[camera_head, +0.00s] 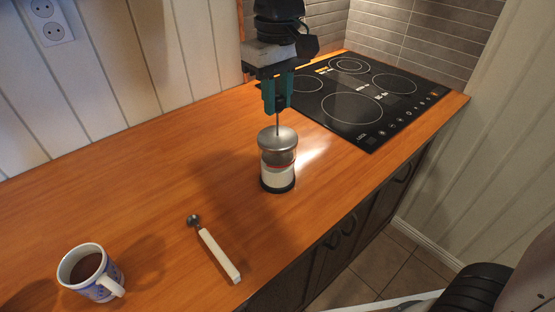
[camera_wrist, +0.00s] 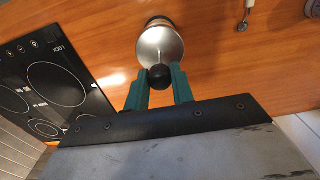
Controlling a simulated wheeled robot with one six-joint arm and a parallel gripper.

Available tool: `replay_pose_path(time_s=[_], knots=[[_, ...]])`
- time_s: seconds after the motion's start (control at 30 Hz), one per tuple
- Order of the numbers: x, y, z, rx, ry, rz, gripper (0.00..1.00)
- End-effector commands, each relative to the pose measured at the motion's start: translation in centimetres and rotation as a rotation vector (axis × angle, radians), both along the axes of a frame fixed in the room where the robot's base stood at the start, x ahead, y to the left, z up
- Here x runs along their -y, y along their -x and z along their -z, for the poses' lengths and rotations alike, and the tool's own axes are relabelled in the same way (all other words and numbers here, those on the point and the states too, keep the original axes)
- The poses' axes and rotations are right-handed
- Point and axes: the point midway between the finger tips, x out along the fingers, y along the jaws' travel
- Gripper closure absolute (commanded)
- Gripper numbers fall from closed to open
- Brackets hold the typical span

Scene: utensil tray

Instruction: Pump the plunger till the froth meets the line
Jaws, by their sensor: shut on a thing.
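The frother jar (camera_head: 278,160) stands upright on the wooden counter, with a metal lid (camera_head: 277,140), a dark base and white contents in its lower part. A red line (camera_head: 280,166) shows around the glass near the top of the white; I cannot tell exactly how the froth sits against it. A thin plunger rod (camera_head: 278,124) rises from the lid. My gripper (camera_head: 277,105) is above the jar, shut on the plunger's knob. In the wrist view the black knob (camera_wrist: 160,76) sits between the green fingers, with the lid (camera_wrist: 160,47) beyond it.
A black cooktop (camera_head: 360,95) lies behind and to the right of the jar. A white-handled spoon (camera_head: 217,253) lies in front on the counter (camera_head: 150,190). A blue-and-white mug (camera_head: 108,282) with brown liquid stands at front left. The counter's front edge is right of the jar.

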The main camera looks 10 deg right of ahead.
Motion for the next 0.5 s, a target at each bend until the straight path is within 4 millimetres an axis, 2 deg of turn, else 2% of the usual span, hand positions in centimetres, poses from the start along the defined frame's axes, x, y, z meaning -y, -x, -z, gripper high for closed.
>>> replay_pose_path(time_s=[0.5], knots=[[0.0, 0.0, 3.7, -0.001, 0.001, 0.000, 0.89]])
